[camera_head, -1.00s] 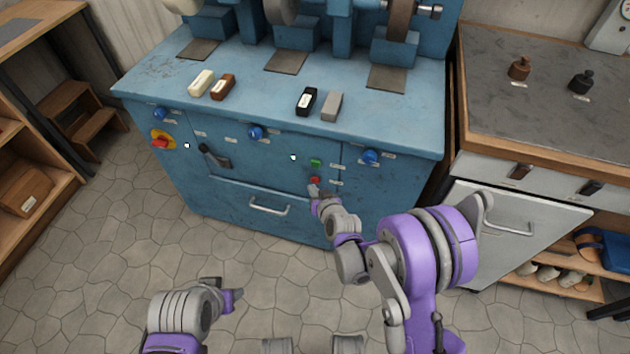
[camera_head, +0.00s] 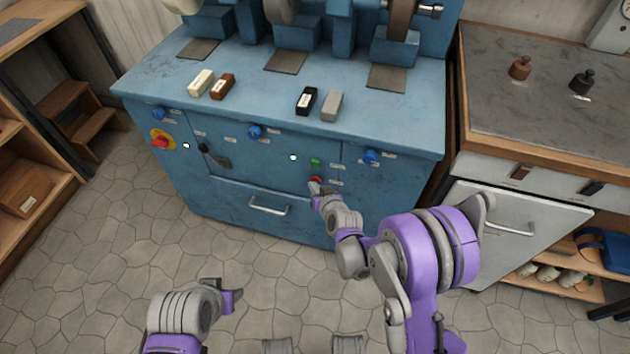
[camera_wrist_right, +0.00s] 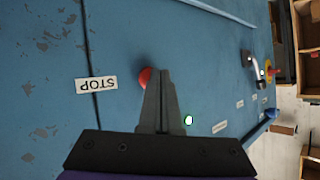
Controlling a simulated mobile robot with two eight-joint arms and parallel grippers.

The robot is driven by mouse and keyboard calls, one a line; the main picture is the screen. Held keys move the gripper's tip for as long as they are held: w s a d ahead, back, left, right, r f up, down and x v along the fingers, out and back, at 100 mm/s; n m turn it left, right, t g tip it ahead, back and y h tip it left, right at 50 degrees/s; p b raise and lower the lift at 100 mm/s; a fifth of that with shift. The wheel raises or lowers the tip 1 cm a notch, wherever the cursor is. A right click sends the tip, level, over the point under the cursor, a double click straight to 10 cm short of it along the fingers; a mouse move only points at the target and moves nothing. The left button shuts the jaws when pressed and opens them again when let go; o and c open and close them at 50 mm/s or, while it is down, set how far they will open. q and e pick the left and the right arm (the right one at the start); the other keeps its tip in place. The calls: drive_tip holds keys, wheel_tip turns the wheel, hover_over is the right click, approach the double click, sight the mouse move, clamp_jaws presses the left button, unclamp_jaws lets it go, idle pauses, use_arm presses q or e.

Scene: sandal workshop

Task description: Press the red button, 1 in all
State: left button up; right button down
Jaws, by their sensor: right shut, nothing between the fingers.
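The red button (camera_head: 315,179) is on the front of the blue machine (camera_head: 230,190), just below a green button (camera_head: 315,162). My right gripper (camera_head: 313,187) is shut and empty, its tip right at the red button. In the right wrist view, the shut fingers (camera_wrist_right: 163,85) partly cover the red button (camera_wrist_right: 145,77), beside a STOP label (camera_wrist_right: 96,85). I cannot tell whether they touch it or how far it is pushed in. My left gripper (camera_head: 232,299) is low over the floor, away from the machine; its finger opening is unclear.
A red knob on yellow (camera_head: 162,141), a lever (camera_head: 215,159) and blue knobs (camera_head: 255,132) stick out of the machine front. A drawer handle (camera_head: 268,208) is below. A bench with a grey cabinet (camera_head: 515,225) stands at right.

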drive_tip(key=shift+w, duration=0.2)
drive_tip(key=shift+s, duration=0.1)
idle(0.4)
drive_tip(key=shift+s+a, duration=0.2)
drive_tip(key=shift+s, duration=0.55)
drive_tip(key=s, duration=0.1)
drive_tip(key=s+a+b, duration=0.1)
drive_tip(key=s, duration=0.2)
drive_tip(key=shift+s+a, duration=0.3)
drive_tip(key=shift+s, duration=0.1)
idle(0.5)
